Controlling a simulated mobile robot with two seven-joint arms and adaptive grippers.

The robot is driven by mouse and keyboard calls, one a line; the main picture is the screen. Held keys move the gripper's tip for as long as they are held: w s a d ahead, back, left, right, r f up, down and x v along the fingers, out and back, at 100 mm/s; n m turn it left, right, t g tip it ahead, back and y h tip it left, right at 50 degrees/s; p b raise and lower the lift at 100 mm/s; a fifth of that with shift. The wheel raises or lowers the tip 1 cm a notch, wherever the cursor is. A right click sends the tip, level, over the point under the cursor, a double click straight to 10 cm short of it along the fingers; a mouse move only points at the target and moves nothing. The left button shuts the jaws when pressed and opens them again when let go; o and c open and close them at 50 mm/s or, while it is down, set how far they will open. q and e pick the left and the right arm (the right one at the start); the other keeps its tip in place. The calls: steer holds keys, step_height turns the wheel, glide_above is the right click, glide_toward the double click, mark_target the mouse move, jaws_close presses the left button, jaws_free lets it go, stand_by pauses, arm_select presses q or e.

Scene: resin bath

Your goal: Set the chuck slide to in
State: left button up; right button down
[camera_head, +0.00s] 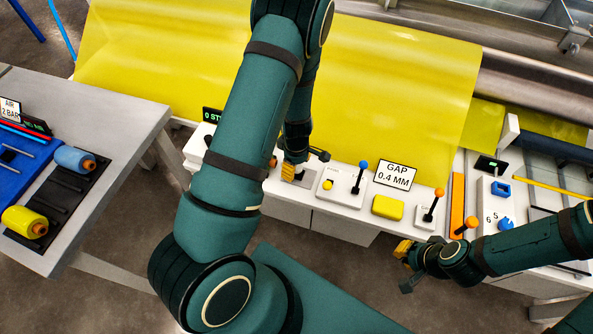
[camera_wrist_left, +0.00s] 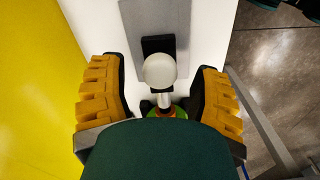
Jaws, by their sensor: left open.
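A white ball knob (camera_wrist_left: 159,70) on a short light stem stands by a black block on a grey plate (camera_wrist_left: 140,20) in the left wrist view. I take this to be the chuck slide; no label shows. My left gripper (camera_wrist_left: 160,100) is open, with one yellow ribbed finger on each side of the knob and apart from it. In the head view my left gripper (camera_head: 290,172) is over the white console, and my arm hides the knob there. My right gripper (camera_head: 404,262) is in front of the console at the right; its jaw opening is unclear.
A yellow sheet (camera_head: 400,90) hangs behind. A side table (camera_head: 130,125) with spools stands at the left.

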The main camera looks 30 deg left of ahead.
arm_select(q)
steer(key=shift+f, duration=1.1)
jaws_close()
